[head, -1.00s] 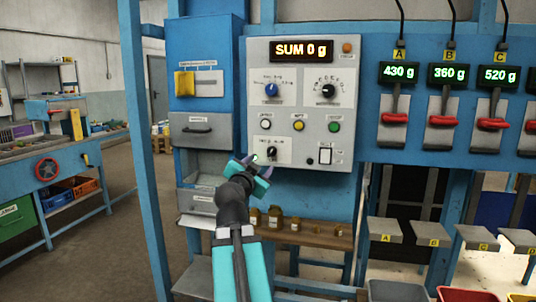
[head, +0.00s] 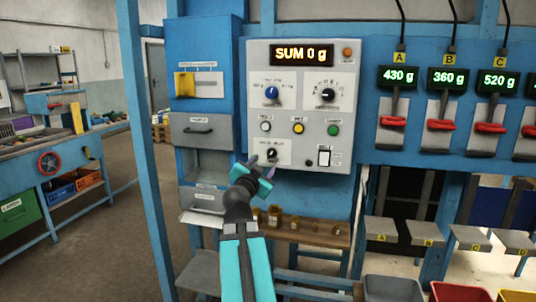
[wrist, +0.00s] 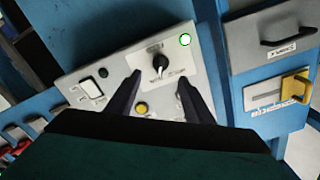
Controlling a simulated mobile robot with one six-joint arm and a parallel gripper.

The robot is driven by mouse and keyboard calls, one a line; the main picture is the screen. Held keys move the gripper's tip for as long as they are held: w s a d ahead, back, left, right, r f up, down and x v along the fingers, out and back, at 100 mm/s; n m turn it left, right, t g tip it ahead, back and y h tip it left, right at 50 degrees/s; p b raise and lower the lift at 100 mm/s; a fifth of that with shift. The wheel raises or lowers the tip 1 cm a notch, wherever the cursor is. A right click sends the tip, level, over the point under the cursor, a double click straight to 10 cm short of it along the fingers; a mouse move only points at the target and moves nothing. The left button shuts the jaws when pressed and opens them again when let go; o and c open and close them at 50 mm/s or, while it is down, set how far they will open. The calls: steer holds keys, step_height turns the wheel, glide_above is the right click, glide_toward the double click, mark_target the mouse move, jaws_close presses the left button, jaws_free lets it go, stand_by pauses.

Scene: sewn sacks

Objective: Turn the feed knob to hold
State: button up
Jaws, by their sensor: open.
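The feed knob (head: 272,153) is a small black dial on a white plate low on the grey control panel (head: 345,100). It also shows in the wrist view (wrist: 160,62), which sees the panel roughly upside down. A white mark on the knob points toward the small printed labels, too blurred to read. My gripper (head: 262,165) is open and empty in front of the panel, just below and left of the knob in the head view. In the wrist view my two dark fingers (wrist: 160,78) are spread, with the knob between and beyond their tips, apparently untouched.
A yellow button (head: 298,128), a green button (head: 334,130) and a white rocker switch (head: 324,157) are close by. Drawers (head: 201,131) stand left. Small brass weights (head: 274,216) stand on a shelf below.

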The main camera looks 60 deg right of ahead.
mark_target(270, 156)
steer(key=shift+p+x, duration=2.25)
steer(key=shift+x, duration=2.5)
steer(key=shift+w, duration=0.1)
steer(key=shift+c, duration=0.4)
